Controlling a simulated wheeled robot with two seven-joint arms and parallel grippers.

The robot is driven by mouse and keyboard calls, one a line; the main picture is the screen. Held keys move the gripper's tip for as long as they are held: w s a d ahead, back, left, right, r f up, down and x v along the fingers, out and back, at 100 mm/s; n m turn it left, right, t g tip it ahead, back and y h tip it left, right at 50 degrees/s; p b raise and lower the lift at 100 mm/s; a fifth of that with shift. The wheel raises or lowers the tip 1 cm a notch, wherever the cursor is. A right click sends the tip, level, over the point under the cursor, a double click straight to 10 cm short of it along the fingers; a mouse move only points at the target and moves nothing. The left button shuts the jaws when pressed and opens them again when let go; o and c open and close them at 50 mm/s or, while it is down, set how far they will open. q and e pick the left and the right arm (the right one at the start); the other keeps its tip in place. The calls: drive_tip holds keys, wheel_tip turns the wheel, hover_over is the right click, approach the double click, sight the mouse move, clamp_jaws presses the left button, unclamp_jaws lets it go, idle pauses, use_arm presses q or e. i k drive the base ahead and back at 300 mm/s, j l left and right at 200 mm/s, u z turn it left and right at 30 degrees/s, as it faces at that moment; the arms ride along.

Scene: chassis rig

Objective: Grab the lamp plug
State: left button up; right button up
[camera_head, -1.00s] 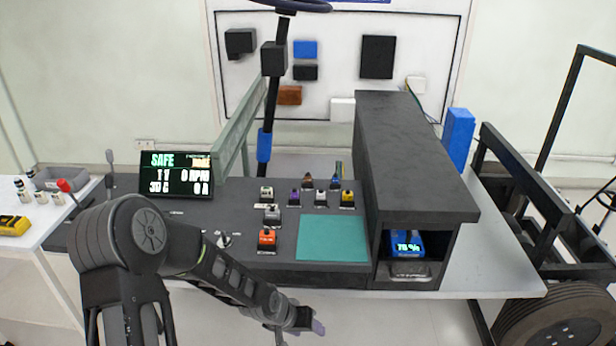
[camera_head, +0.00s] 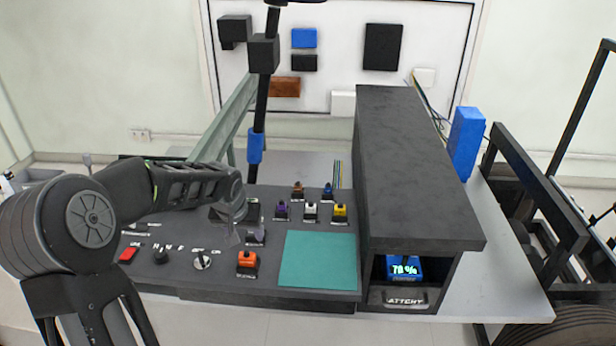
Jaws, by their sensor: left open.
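Several small coloured plugs sit in black sockets on the dark console: orange (camera_head: 247,260), purple (camera_head: 282,208), white (camera_head: 311,211), yellow (camera_head: 340,211), brown (camera_head: 298,190) and blue (camera_head: 328,190). Their labels are too small to read, so I cannot tell which is the lamp plug. My left gripper (camera_head: 236,230) is open, pointing down over the console, just left of the grey plug (camera_head: 256,233) and above and left of the orange one. It partly hides the plugs in that column; I cannot tell whether it touches any. My right gripper is not in view.
The console (camera_head: 190,280) has a red button (camera_head: 128,255) and knobs at left. A tall black housing (camera_head: 415,170) with a lit battery display (camera_head: 405,268) stands farther right. A black post (camera_head: 261,110) rises behind.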

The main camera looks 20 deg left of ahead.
sight(298, 187)
drive_tip(key=i, duration=0.95)
